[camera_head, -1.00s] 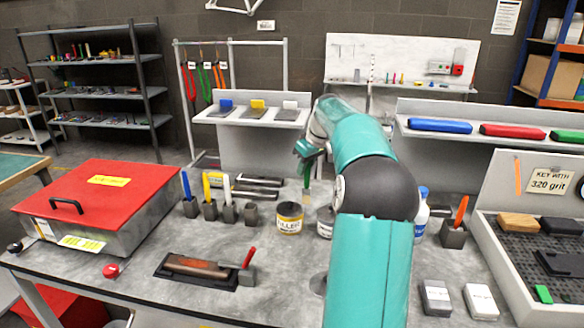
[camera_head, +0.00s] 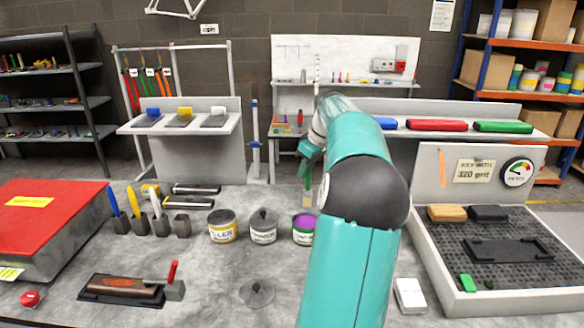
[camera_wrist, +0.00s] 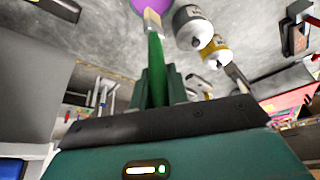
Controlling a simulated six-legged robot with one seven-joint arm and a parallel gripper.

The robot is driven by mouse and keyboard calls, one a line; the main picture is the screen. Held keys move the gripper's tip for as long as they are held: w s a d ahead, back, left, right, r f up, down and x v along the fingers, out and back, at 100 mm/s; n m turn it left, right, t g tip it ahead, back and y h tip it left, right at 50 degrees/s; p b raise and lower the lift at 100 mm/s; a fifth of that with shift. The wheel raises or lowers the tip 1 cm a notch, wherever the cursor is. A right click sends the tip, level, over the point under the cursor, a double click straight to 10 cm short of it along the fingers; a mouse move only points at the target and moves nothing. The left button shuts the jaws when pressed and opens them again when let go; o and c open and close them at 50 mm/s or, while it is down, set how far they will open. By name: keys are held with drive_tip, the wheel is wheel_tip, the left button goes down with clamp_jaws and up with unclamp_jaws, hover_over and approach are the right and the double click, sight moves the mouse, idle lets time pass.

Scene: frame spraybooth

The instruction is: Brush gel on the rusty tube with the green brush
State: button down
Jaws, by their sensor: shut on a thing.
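My gripper (camera_head: 310,158) is shut on the green brush (camera_head: 308,184), which hangs bristles down. In the wrist view the green brush (camera_wrist: 155,65) reaches from between my fingers toward an open tin of purple gel (camera_wrist: 148,4). In the head view the bristles are close above the purple gel tin (camera_head: 303,229); I cannot tell whether they touch the gel. The rusty tube (camera_head: 122,284) lies in a dark cradle on the front left of the bench. A grey block with a red handle (camera_head: 174,283) is at its right end.
Filler tin (camera_head: 222,227) and primer tin (camera_head: 263,228) stand left of the gel. A loose lid (camera_head: 256,293) lies in front. Brush holders (camera_head: 140,225) and a red-lidded box (camera_head: 50,215) are at left; a perforated tray (camera_head: 490,295) is at right. Bare bench surrounds the lid.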

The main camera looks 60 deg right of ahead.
sight(305, 189)
drive_tip(key=shift+s+a+f, duration=0.1)
drive_tip(key=shift+s, duration=0.05)
drive_tip(key=shift+a+f, duration=0.15)
drive_tip(key=shift+f, duration=3.2)
drive_tip(key=shift+r, duration=3.55)
drive_tip(key=shift+w, duration=0.2)
